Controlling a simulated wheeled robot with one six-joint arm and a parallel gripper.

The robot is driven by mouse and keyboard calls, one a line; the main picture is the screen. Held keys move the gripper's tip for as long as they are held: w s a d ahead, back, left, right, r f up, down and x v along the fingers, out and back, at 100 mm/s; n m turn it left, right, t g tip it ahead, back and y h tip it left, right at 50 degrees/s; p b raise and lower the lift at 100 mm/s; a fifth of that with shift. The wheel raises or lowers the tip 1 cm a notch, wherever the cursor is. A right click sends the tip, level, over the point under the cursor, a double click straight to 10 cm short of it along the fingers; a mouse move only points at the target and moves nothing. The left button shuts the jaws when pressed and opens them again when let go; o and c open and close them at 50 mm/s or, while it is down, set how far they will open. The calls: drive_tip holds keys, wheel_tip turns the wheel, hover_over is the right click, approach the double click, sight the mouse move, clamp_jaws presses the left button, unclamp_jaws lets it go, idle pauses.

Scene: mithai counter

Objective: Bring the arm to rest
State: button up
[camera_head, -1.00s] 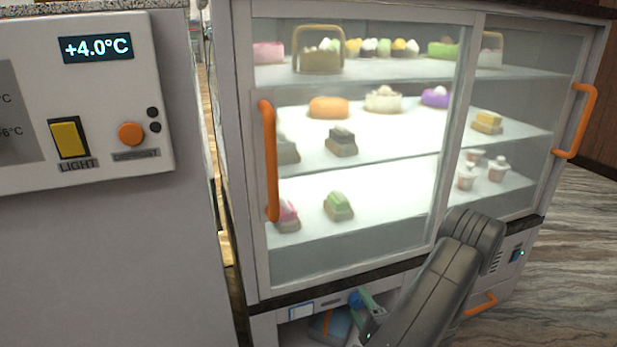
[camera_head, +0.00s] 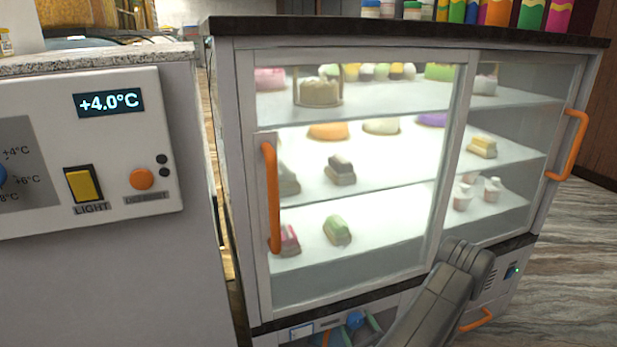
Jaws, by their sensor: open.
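The dark grey link of my arm (camera_head: 432,302) rises from the bottom edge to a bent joint (camera_head: 466,262) in front of the display case's lower right part. The arm's end runs out of the picture at the bottom. I cannot make out my gripper, so its jaws and what is between them are hidden from me.
The glass display case (camera_head: 345,285) stands close behind the arm, its doors shut, with orange handles (camera_head: 271,198) and sweets on lit shelves. A blue round thing (camera_head: 355,320) shows low by the arm. A control panel (camera_head: 120,215) stands left. Striped floor (camera_head: 570,260) is clear at right.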

drive_tip(key=m+p, duration=0.3)
drive_tip(key=m, duration=0.2)
drive_tip(key=shift+r+p, duration=0.2)
drive_tip(key=shift+p, duration=0.2)
drive_tip(key=shift+f+m+p, duration=0.1)
drive_tip(key=shift+m+p, duration=0.55)
drive_tip(key=shift+m, duration=0.45)
